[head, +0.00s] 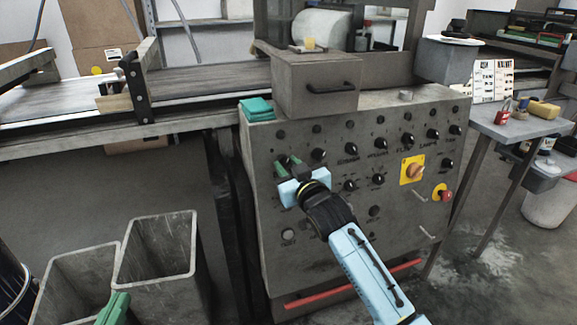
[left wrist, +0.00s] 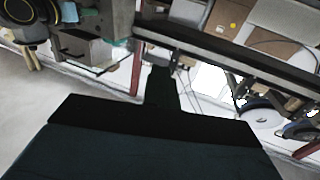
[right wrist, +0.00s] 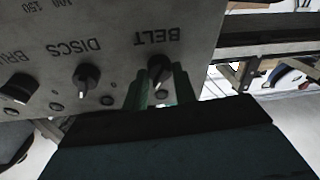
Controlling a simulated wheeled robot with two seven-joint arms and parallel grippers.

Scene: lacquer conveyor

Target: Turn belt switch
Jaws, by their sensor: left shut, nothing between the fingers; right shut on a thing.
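The belt switch (right wrist: 158,70) is a black pointer knob under the upside-down label BELT on the grey control panel (right wrist: 110,20) in the right wrist view. My right gripper (right wrist: 161,86) has its green fingers on either side of this knob, shut on it. In the head view my right gripper (head: 288,163) reaches the upper left part of the panel (head: 330,240) and hides the knob. My left gripper (head: 118,304) is shut and empty, low at the left near the bins, far from the panel. It also shows dark in the left wrist view (left wrist: 162,75).
More black knobs, such as the discs knob (right wrist: 86,78), sit beside the belt switch. A yellow-plated orange switch (head: 412,170) and a red button (head: 446,195) are further right. Two grey bins (head: 155,265) stand lower left. The conveyor (head: 200,82) runs at the back left.

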